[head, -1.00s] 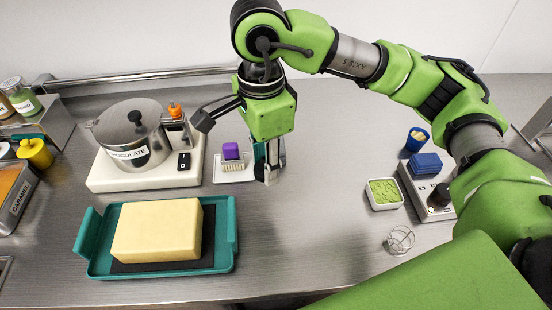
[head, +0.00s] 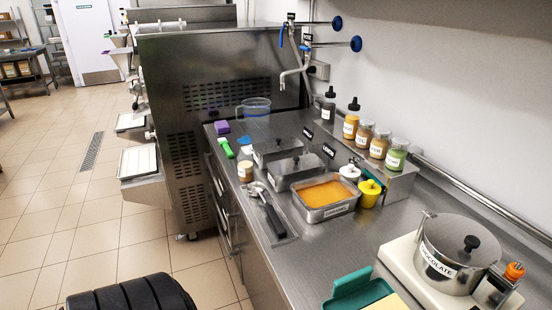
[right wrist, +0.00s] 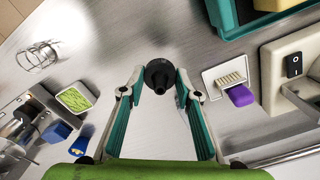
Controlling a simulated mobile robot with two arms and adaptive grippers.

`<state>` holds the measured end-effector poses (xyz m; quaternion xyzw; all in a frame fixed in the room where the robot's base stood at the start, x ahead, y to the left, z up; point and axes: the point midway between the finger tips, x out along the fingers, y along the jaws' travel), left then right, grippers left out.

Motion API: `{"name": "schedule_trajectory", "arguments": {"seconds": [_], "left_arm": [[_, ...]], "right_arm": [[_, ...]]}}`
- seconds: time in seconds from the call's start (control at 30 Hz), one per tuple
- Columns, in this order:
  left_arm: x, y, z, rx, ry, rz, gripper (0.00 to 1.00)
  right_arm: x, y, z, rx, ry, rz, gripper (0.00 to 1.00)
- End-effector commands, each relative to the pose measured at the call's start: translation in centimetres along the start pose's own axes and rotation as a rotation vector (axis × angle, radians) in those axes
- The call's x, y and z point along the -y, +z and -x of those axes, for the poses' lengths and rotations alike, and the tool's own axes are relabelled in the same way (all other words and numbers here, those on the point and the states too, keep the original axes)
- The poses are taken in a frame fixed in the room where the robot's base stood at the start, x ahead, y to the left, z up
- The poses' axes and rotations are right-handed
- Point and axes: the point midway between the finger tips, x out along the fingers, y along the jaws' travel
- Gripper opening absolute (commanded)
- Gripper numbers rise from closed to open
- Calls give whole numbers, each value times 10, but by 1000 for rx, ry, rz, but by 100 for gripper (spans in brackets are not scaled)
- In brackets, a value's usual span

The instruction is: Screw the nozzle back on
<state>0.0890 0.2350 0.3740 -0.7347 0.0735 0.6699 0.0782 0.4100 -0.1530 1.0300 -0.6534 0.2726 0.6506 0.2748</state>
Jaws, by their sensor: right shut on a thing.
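In the right wrist view, a small black nozzle (right wrist: 159,75) with a round flange and a tapered tip sits between the fingertips of my right gripper (right wrist: 157,92). The gripper is shut on it above the steel counter. In the head view, two squeeze bottles with black nozzle tops stand on the shelf by the wall: a dark one (head: 329,110) and an amber one (head: 351,124). Neither gripper shows in the head view. My left gripper is in no view.
Several lidded jars (head: 379,145) stand beside the bottles. In the right wrist view, a brush (right wrist: 230,82) lies right of the gripper and a whisk (right wrist: 38,56) lies left.

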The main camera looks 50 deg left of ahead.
Motion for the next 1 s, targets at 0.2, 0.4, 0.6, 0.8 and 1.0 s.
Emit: {"name": "schedule_trajectory", "arguments": {"seconds": [0.2, 0.4, 0.6, 0.8, 1.0], "left_arm": [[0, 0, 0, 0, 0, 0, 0], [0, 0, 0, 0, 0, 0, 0], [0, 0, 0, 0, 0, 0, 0], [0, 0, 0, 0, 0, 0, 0], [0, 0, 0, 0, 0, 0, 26]], "right_arm": [[-24, -4, -18, 2, 3, 382, 22], [-41, -5, -30, 3, 3, 654, 22], [-48, -5, -34, 5, 3, 782, 22], [-48, -5, -34, 5, 3, 798, 22], [-48, -5, -34, 4, 3, 796, 22]]}}
